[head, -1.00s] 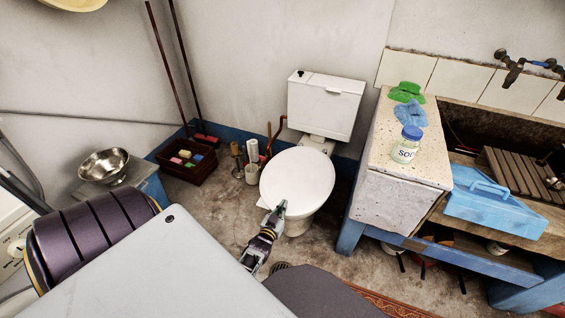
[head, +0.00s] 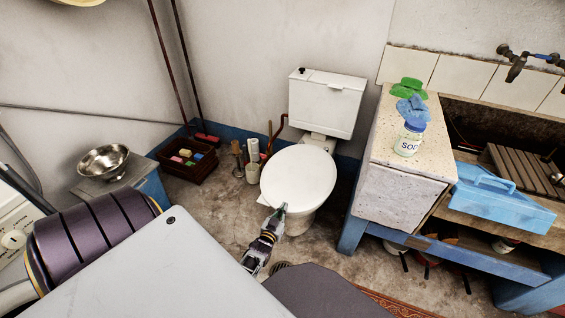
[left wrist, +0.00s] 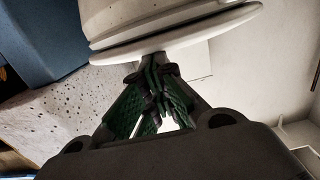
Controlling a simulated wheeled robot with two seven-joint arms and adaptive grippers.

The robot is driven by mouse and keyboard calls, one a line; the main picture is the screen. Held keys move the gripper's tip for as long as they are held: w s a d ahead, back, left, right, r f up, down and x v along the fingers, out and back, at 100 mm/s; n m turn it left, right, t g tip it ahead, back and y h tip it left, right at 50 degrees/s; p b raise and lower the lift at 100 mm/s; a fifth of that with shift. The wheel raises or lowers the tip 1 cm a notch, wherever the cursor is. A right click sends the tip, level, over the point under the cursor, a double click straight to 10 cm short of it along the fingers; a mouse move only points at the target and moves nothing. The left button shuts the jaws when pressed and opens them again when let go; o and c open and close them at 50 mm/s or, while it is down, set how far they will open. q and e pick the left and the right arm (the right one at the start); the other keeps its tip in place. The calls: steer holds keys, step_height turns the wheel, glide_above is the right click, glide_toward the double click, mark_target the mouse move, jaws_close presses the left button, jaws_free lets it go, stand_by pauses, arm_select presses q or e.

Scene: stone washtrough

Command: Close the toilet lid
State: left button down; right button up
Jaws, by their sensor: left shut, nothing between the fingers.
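The white toilet (head: 326,108) stands against the back wall, with its cistern behind the bowl. Its white lid (head: 298,176) lies flat over the bowl, covering the opening. My left gripper (head: 281,210) is at the front edge of the lid, its fingers shut and empty. In the left wrist view the green-padded fingertips (left wrist: 153,88) meet just by the rim of the lid (left wrist: 175,35); I cannot tell whether they touch it. My right gripper is not in view.
A stone counter (head: 402,187) with a SODA-type jar (head: 409,138) stands right of the toilet, beside a blue caddy (head: 500,200). Left are a dark crate (head: 187,163), a brush holder (head: 252,174) and a metal bowl (head: 103,161). Floor between is clear.

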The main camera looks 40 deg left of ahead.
arm_select(q)
steer(key=shift+s+d+f+g, duration=0.15)
steer(key=shift+s+f, duration=0.15)
steer(key=shift+f, duration=0.3)
steer(key=shift+s+f+g, duration=0.15)
steer(key=shift+s+f, duration=0.1)
steer(key=shift+f, duration=0.3)
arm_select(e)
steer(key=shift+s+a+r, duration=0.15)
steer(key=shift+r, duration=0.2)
arm_select(q)
step_height(320, 180, up, 12)
steer(key=shift+w, duration=0.4)
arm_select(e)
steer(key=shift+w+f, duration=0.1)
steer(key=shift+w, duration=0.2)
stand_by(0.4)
